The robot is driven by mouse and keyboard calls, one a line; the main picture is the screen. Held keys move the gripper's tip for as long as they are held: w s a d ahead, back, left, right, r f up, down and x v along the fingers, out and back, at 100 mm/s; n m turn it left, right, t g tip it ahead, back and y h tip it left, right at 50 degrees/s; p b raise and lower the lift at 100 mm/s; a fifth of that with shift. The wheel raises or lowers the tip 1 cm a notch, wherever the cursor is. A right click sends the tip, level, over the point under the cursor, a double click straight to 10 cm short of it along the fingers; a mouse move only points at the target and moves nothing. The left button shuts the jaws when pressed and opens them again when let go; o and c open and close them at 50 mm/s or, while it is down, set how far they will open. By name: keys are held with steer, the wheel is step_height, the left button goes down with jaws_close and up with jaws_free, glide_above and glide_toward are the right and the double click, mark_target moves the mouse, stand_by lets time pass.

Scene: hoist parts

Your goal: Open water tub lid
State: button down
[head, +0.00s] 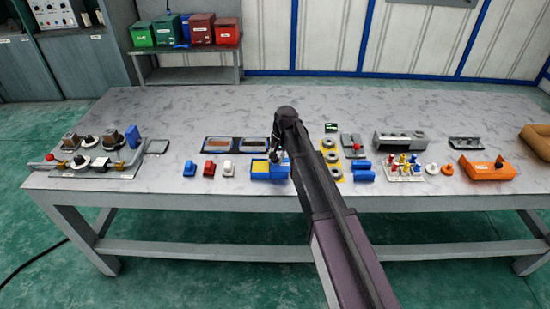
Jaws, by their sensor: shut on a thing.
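A small blue tub (270,175) stands near the front edge of the table, left of my arm. A yellow patch (260,166) shows on its top left part. I take this tub as the water tub. My gripper (277,157) points down at the tub's back right part and is shut on what seems to be its lid. The fingertips and the grip are too small to see clearly. My arm hides what lies right of the tub. I cannot tell how far the lid is raised.
Two dark trays (221,144) lie behind the tub. Blue, red and white small blocks (209,168) stand to its left. A yellow plate with grey rings (331,160) and blue blocks (363,171) lie right of my arm. The table's back strip (190,105) is clear.

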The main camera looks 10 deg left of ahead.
steer(key=shift+c, duration=1.7)
jaws_free()
steer(key=shift+a, duration=0.15)
